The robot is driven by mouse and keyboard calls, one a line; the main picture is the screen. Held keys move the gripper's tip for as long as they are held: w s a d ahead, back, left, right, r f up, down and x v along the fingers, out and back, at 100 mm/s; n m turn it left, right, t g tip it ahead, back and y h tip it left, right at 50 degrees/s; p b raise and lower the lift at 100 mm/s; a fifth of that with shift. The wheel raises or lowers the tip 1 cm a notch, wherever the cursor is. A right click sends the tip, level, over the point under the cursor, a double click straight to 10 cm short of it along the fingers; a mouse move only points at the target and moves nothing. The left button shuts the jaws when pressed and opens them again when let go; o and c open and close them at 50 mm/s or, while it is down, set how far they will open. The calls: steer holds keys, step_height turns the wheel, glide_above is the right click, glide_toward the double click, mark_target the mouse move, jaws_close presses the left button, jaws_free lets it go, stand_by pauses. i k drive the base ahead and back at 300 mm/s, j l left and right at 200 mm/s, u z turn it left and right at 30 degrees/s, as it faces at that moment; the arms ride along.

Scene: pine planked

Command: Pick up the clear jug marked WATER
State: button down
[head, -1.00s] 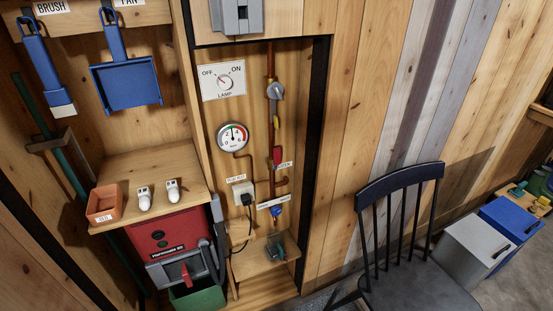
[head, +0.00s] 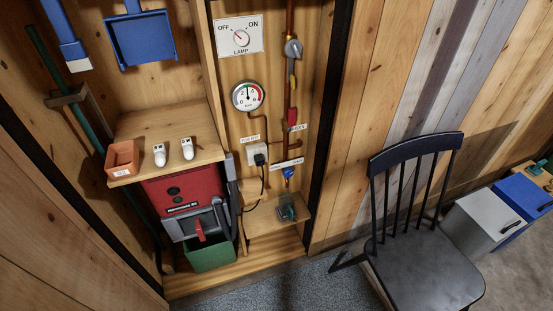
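I see no clear jug marked WATER in the head view. A small clear-looking dark greenish object (head: 289,211) sits on the low wooden shelf below the pipe, but it is too small to tell what it is. My gripper is not in view.
A black chair (head: 420,240) stands at the right, before the plank wall. Grey and blue bins (head: 484,222) are beyond it. A red machine (head: 185,195) sits over a green bin (head: 210,254) in the cupboard. An orange tub (head: 122,158) is on the shelf. Grey floor is open in front.

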mark_target(286, 202)
steer(key=i+u, duration=0.35)
steer(key=i, duration=0.2)
steer(key=i+l+u, duration=0.1)
steer(key=i+u, duration=0.25)
steer(key=i, duration=0.2)
steer(key=i+l+u, duration=0.35)
steer(key=i, duration=0.2)
steer(key=j, duration=0.1)
